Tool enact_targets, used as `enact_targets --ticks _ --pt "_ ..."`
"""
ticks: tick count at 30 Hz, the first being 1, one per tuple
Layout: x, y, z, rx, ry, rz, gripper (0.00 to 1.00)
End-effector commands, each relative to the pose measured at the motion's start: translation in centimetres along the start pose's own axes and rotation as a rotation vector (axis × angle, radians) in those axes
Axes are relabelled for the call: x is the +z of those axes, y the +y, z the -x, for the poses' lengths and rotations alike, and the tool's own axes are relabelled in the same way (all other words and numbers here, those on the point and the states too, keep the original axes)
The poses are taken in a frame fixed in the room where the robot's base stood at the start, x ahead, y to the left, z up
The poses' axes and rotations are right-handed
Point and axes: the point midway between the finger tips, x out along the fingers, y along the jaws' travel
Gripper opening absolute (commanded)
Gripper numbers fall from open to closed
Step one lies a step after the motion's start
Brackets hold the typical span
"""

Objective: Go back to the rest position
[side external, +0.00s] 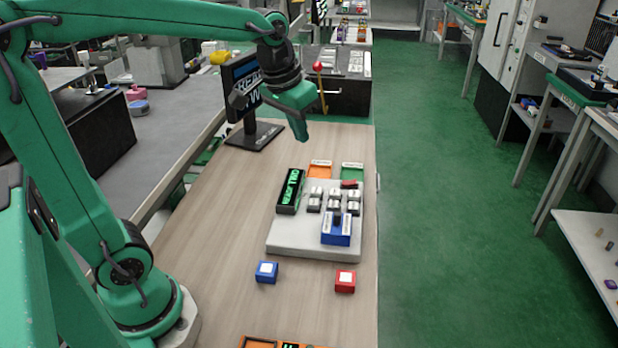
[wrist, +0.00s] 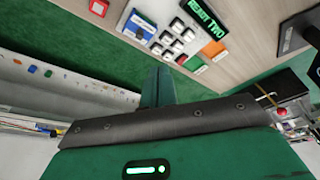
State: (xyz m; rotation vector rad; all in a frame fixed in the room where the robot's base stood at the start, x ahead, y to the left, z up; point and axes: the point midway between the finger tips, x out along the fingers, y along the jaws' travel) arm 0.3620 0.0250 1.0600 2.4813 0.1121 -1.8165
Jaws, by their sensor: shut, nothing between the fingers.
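My gripper (side external: 299,128) is shut and empty, pointing down in the air above the far part of the wooden table in the side view. Its closed fingers also show in the wrist view (wrist: 158,86). A grey panel (side external: 290,236) lies on the table below and nearer the camera, apart from my gripper. It carries a black display with green text (side external: 290,190), several grey and white switches (side external: 333,200) and a blue lever fixture (side external: 336,231). In the wrist view the display (wrist: 208,13) reads "READY TWO".
A screen on a black stand (side external: 254,136) is left of my gripper. A red-knobbed lever (side external: 319,68) stands behind it. Orange (side external: 320,170) and green (side external: 352,172) pieces sit behind the panel. Blue (side external: 267,272) and red (side external: 345,281) boxes sit in front. The table's left-middle is clear.

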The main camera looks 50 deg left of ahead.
Motion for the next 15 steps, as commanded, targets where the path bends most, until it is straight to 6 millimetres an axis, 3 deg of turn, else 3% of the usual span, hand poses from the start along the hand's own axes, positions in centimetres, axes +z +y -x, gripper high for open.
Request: enact_targets --ticks 6,15 --pt "4.2 0.5 1.5 0.008 0.056 -0.028 0.00" --pt "9.8 1.0 1.9 0.020 0.129 -0.064 0.00"
